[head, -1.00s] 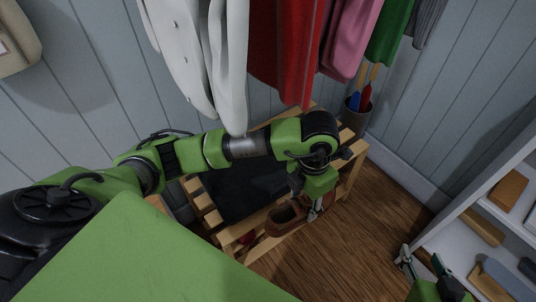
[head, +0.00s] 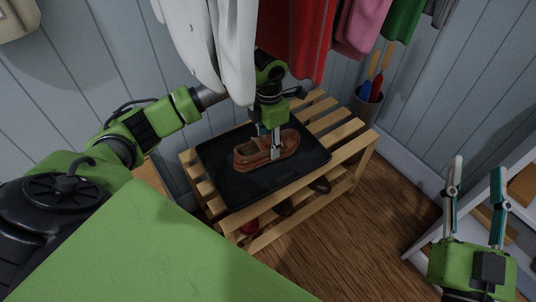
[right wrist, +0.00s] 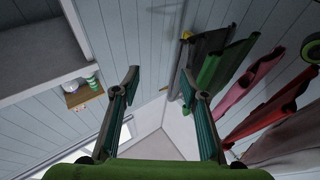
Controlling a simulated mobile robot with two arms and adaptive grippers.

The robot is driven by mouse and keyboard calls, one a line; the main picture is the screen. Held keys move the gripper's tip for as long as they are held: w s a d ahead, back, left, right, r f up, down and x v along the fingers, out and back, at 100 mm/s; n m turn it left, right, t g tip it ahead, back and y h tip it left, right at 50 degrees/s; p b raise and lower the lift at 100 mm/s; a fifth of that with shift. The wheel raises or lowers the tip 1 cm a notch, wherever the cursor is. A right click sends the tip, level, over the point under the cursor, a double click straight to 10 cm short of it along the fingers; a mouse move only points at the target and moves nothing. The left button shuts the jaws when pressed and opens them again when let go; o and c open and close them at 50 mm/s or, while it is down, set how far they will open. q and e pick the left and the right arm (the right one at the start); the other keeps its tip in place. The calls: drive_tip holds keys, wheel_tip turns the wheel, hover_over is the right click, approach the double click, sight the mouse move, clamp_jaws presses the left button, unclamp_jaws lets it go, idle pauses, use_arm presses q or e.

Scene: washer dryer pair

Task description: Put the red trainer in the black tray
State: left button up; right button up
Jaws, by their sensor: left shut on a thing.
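My left gripper (head: 270,140) is shut on a brown shoe (head: 255,152) with a tan sole, in the head view. The shoe is over the black tray (head: 225,184), low at its middle; I cannot tell if it touches the tray floor. The tray lies on top of a slatted wooden rack (head: 337,127). A red thing (head: 249,226), perhaps the red trainer, shows on the rack's lower level, mostly hidden by the slats. My right gripper (head: 478,172) is open and empty at the right, also seen in the right wrist view (right wrist: 160,75).
Dark shoes (head: 284,208) sit on the rack's lower level. Hanging clothes (head: 290,40) are close above and behind my left arm. A bin (head: 367,105) with blue and red handled tools stands behind the rack. White shelves (head: 500,200) are at the right. Wooden floor in front is clear.

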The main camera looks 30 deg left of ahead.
sight(268, 153)
use_arm(q)
drive_tip(key=shift+f, duration=0.95)
wheel_tip(268, 153, down, 3)
drive_tip(key=shift+w+a+f+b, duration=0.1)
drive_tip(key=shift+a+b, duration=0.05)
drive_tip(key=shift+b, duration=0.8)
use_arm(e)
drive_tip(key=s+r+t+y, duration=0.2)
drive_tip(key=s+r+t, duration=0.3)
drive_tip(key=r, duration=0.4)
drive_tip(key=shift+s+d+t, duration=0.25)
drive_tip(key=shift+s+t, duration=0.15)
drive_tip(key=shift+s, duration=0.25)
drive_tip(key=shift+r, duration=0.15)
use_arm(q)
drive_tip(key=o, duration=1.2)
use_arm(e)
drive_tip(key=shift+s+r+y, duration=0.1)
drive_tip(key=shift+s+y, duration=0.1)
drive_tip(key=shift+y, duration=0.1)
